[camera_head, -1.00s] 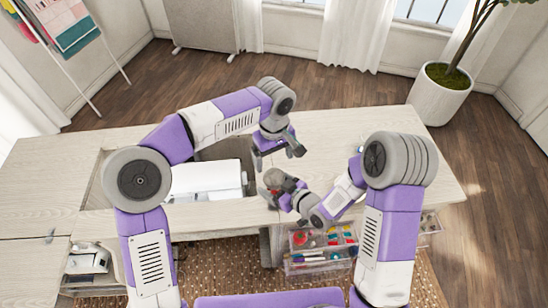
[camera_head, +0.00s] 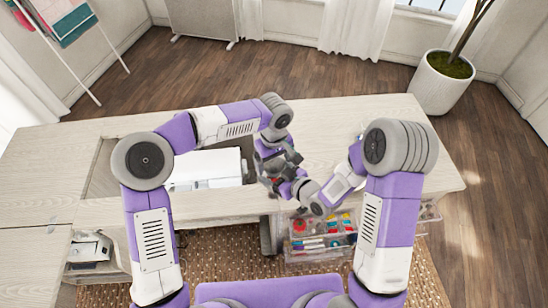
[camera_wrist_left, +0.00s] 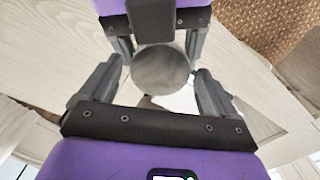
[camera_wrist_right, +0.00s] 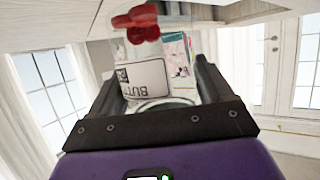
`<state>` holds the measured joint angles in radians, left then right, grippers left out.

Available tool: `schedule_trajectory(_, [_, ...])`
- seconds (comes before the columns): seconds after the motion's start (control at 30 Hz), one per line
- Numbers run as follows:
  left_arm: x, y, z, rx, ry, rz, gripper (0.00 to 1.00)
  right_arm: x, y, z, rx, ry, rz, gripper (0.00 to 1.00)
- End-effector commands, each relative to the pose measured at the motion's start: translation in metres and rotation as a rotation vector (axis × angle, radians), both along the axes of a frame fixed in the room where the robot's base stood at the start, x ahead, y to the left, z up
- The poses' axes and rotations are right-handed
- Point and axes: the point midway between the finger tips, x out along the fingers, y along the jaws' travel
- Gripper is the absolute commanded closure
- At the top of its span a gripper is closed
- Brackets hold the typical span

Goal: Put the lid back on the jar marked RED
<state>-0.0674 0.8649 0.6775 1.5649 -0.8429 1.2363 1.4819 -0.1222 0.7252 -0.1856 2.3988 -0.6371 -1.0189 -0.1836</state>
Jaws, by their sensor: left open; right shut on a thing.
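The clear jar (camera_wrist_right: 150,80) in the right wrist view has a white label, upside down, on which I read "BUTT", and red pieces (camera_wrist_right: 140,22) inside. The word RED is not readable. My right gripper (camera_head: 277,181) is shut on this jar above the cabinet's front edge. A round grey disc, the lid (camera_wrist_left: 160,69), lies between my left gripper's fingers in the left wrist view, with my right fingers just beyond it. My left gripper (camera_head: 271,153) is open around the lid, above the jar. Whether the lid is seated on the rim is hidden.
The pale cabinet top (camera_head: 350,115) is clear behind and to the right. A white sewing machine (camera_head: 205,168) sits in the recess to the left. Clear drawers (camera_head: 318,240) with coloured supplies stand out below the front edge. A potted plant (camera_head: 440,85) stands behind.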

Motion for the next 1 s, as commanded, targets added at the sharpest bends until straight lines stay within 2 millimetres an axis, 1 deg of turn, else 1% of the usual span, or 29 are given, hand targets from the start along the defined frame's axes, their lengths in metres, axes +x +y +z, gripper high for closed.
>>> schedule_trajectory(0.1, [0.0,0.0,0.0002,0.0,0.0,0.0,0.1,0.0002,0.0001,0.0006,0.001,-0.002,0.0,1.0])
schedule_trajectory(0.17, [0.0,0.0,0.0002,0.0,0.0,0.0,0.19,0.0002,0.0002,0.0005,0.001,-0.002,0.0,1.0])
schedule_trajectory(0.4, [0.0,0.0,0.0003,0.0,0.001,0.0,0.56,0.0002,0.0002,0.0005,0.001,-0.002,0.0,1.0])
schedule_trajectory(0.5, [0.0,0.0,0.0003,0.0,0.0,0.0,0.68,0.0002,0.0,0.0005,0.001,-0.002,0.0,1.0])
schedule_trajectory(0.57, [0.0,0.0,0.0004,0.0,0.0,-0.008,0.68,0.0002,0.0,0.0005,0.001,-0.001,0.0,1.0])
schedule_trajectory(0.63, [0.0,-0.0001,0.0005,0.0,0.0,-0.051,0.69,0.0002,0.0,0.0005,0.001,-0.001,0.0,1.0])
schedule_trajectory(0.83, [0.0003,0.0,0.0003,-0.001,-0.001,-0.242,0.69,0.0002,0.0,0.0005,0.001,-0.001,0.0,1.0])
schedule_trajectory(1.0, [0.0004,0.0001,0.0004,-0.001,-0.001,-0.286,0.69,0.0002,0.0,0.0004,0.001,-0.001,0.0,1.0])
